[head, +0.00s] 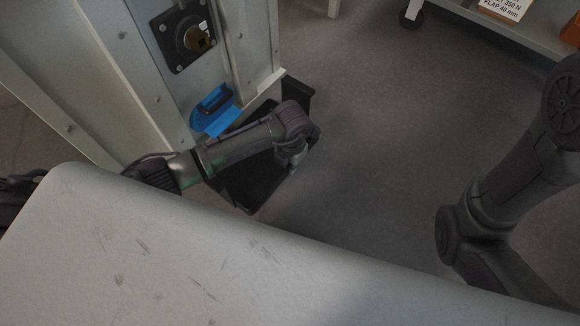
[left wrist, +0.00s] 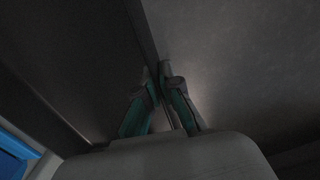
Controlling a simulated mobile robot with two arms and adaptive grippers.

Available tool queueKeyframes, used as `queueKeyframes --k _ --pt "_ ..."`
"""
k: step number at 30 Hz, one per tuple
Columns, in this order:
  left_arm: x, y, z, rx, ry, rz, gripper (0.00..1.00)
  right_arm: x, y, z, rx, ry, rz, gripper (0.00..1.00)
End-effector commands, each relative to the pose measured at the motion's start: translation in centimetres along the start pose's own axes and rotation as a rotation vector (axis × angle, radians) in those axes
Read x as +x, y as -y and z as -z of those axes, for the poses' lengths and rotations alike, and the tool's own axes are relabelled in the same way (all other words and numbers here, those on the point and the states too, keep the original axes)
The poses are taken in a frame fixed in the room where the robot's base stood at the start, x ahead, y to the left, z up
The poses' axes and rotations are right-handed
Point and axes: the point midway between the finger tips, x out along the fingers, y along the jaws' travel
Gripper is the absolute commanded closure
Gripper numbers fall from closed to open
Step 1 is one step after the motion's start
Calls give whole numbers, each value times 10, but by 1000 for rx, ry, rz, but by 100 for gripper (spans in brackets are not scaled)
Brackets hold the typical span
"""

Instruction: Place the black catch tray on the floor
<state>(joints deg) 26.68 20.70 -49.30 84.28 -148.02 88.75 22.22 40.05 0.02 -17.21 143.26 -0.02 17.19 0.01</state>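The black catch tray (head: 262,186) is low beside the foot of the pale metal cabinet, partly covered by my left arm in the head view. In the left wrist view, the tray's dark inside (left wrist: 70,60) fills the left and its thin rim runs down the middle. My left gripper (left wrist: 158,80) has its two fingers close together, one on each side of this rim, and looks shut on it. In the head view, the left gripper (head: 293,158) points down at the tray's right side. I cannot tell whether the tray touches the floor. My right gripper is out of view.
Grey floor (head: 385,120) is open to the right. A wheeled cart (head: 470,14) stands at the top right. A pale worn surface (head: 190,260) fills the lower left.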

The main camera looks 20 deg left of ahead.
Motion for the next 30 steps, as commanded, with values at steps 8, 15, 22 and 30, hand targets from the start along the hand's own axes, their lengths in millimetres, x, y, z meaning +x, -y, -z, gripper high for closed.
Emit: queueKeyframes --k 8,15,22,30 --pt "0 0 0 0 1 -1 90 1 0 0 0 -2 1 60" --pt "0 -1 0 0 1 -1 69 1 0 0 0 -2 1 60" --pt "-4 -1 0 0 1 -1 69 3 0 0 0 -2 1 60" --pt "-55 -2 -1 0 3 -2 69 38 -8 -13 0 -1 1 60"
